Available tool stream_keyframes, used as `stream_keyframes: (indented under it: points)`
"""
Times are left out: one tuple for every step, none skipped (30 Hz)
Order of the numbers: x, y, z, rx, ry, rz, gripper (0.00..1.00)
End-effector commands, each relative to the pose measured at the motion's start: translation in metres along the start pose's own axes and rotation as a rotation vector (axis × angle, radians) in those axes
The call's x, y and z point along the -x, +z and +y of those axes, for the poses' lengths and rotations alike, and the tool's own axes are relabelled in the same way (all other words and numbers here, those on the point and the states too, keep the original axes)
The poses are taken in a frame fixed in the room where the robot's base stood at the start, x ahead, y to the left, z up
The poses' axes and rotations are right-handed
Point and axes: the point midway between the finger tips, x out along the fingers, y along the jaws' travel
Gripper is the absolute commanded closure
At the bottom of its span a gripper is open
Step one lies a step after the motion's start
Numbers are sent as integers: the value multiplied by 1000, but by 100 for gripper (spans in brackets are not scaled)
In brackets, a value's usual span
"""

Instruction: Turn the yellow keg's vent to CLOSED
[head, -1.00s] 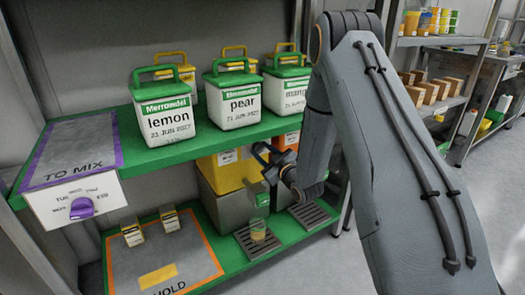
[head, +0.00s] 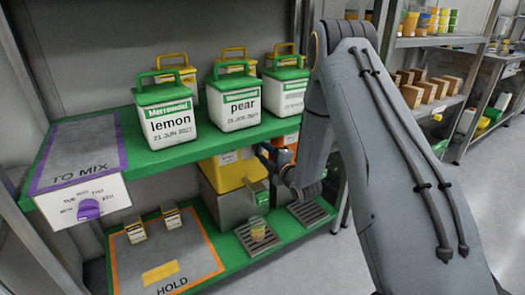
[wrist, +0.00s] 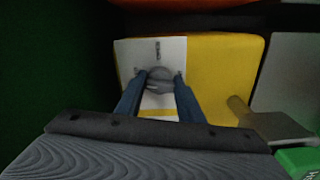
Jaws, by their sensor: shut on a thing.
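The yellow keg (head: 226,175) sits on the lower shelf level, below the pear tub, with a grey box under it. In the wrist view its yellow side (wrist: 222,75) carries a white panel (wrist: 130,60) with small dark marking. A round grey vent knob (wrist: 160,76) stands out from the panel. My gripper (wrist: 160,85) has its two blue-grey fingers on either side of the knob and is shut on it. In the head view my gripper (head: 268,158) is at the keg's right side, partly hidden by my arm. The knob's pointer and the marking are too small to read.
A grey lever (wrist: 240,108) and a green part (wrist: 298,160) are close to the right of my gripper. An orange keg (head: 291,140) is beside the yellow one. The green upper shelf (head: 185,141) holds several tubs.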

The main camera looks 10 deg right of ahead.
Motion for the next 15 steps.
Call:
stream_keyframes:
  points:
    - [1,0,0,30,-1,-1,88]
    - [1,0,0,49,-1,-1,88]
    - [1,0,0,72,-1,-1,88]
    - [1,0,0,88,-1,-1,88]
    - [1,0,0,103,-1,-1,88]
    - [1,0,0,122,-1,-1,88]
    - [1,0,0,134,-2,-1,88]
    - [1,0,0,146,-1,-1,88]
    - [1,0,0,159,-1,-1,88]
    - [1,0,0,169,-1,-1,88]
    - [1,0,0,176,-1,-1,88]
    - [1,0,0,185,-1,-1,88]
    - [1,0,0,191,-1,-1,88]
    - [0,0,0,196,-1,-1,88]
    - [0,0,0,201,-1,-1,88]
